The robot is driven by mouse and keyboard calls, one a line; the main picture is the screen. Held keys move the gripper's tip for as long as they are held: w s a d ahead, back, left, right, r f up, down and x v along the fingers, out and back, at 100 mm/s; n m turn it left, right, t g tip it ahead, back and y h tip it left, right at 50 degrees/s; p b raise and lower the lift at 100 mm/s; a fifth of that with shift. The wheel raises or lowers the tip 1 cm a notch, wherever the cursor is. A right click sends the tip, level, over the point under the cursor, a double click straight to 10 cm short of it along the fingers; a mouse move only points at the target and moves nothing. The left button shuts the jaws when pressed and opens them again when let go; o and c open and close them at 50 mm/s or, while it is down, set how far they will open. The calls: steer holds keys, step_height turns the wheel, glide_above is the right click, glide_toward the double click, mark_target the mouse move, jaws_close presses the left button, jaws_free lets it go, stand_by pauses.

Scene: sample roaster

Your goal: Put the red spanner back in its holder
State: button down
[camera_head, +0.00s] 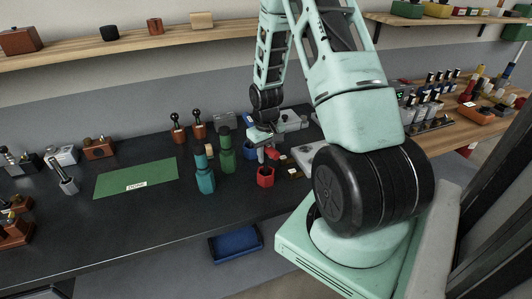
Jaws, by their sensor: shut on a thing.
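My gripper (263,149) points down over the dark bench, at the end of my pale green arm. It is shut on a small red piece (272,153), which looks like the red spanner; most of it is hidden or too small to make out. A red cup-like holder (265,178) stands on the bench just below and in front of the gripper. The spanner's lower end is close above the holder's rim; I cannot tell whether it is inside.
Green (227,160) and teal (205,182) holders stand close left of the gripper, a blue one (249,149) behind. A green mat (137,178) lies further left, with bare bench in front. A blue tray (235,243) sits below the bench edge.

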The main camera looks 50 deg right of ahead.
steer(key=shift+f, duration=0.2)
steer(key=c, duration=1.1)
jaws_free()
steer(key=shift+r, duration=0.1)
step_height(320, 180, up, 17)
steer(key=b, duration=0.2)
steer(key=shift+r+b, duration=0.2)
steer(key=shift+b, duration=0.2)
steer(key=a+n, duration=0.5)
steer(key=a, duration=1.8)
steer(key=s+a+n, duration=0.2)
steer(key=s+a, duration=0.3)
steer(key=a, duration=0.1)
steer(key=s+a+n+b, duration=0.1)
steer(key=s+a+n, duration=0.1)
steer(key=s+a, duration=0.3)
steer(key=s+a+f+n, duration=0.1)
steer(key=s+a+n, duration=0.1)
steer(key=s+a, duration=0.4)
steer(key=shift+s+a+f+y+b, duration=0.1)
steer(key=shift+s+a+y+b, duration=0.25)
steer(key=shift+s, duration=0.2)
